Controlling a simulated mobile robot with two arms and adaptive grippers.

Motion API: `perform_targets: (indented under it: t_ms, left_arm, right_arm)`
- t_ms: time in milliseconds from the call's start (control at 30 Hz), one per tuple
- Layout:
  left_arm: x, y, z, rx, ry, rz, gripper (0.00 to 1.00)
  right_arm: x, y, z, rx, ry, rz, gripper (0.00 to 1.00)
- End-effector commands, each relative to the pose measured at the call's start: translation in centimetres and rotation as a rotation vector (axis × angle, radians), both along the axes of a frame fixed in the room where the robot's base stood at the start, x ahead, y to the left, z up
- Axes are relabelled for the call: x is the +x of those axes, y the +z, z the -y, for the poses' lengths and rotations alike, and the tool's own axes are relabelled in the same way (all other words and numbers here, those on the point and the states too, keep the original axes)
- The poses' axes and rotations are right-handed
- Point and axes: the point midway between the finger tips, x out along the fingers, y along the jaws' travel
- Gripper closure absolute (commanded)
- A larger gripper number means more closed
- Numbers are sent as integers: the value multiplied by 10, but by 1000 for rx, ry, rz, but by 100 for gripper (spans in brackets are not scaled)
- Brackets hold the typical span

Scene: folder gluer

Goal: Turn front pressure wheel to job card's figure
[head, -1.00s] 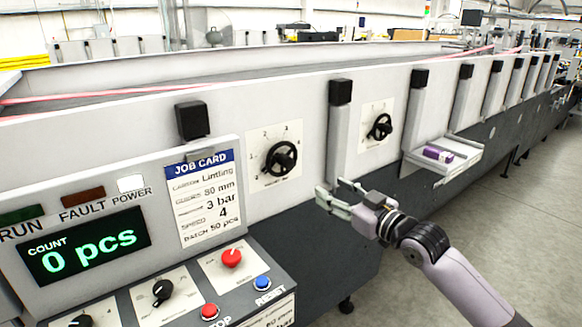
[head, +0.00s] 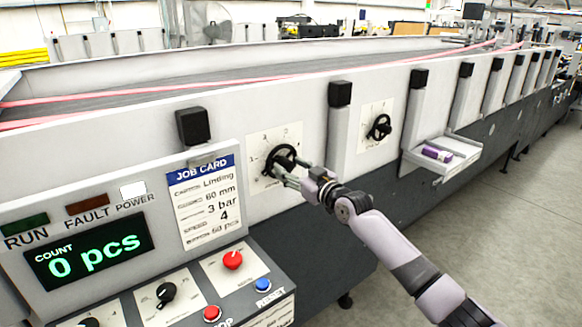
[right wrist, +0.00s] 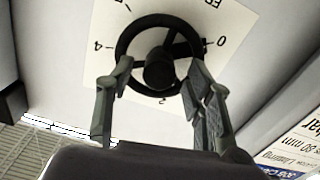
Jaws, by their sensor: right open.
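The front pressure wheel (head: 281,156) is a black handwheel on a white scale plate on the machine's side. It also shows in the right wrist view (right wrist: 158,70), with figures 0, 2 and 4 around it. My right gripper (head: 284,174) is at the wheel, jaws open. In the wrist view its fingertips (right wrist: 160,80) lie on either side of the wheel's hub, overlapping the rim; I cannot tell whether they touch it. The wheel's setting is not clear. The job card (head: 205,200) shows "3 bar" and a speed of 4. My left gripper is out of view.
A second black handwheel (head: 379,127) is further along the machine. Between the wheels a grey post with a black cap (head: 340,94) stands out. A shelf (head: 462,152) holds a purple box (head: 437,153). The control panel (head: 165,297) with knobs and buttons juts out front left.

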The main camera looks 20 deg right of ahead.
Motion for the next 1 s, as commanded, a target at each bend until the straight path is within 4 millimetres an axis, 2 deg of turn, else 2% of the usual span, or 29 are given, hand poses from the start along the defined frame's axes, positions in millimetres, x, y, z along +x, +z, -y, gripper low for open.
perform_targets:
  t_ms: [400, 1000]
  left_arm:
    - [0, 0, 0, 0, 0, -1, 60]
    - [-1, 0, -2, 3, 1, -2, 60]
  right_arm:
    - [6, 0, -2, 0, -1, 0, 52]
    - [6, 0, -2, 0, -1, 0, 92]
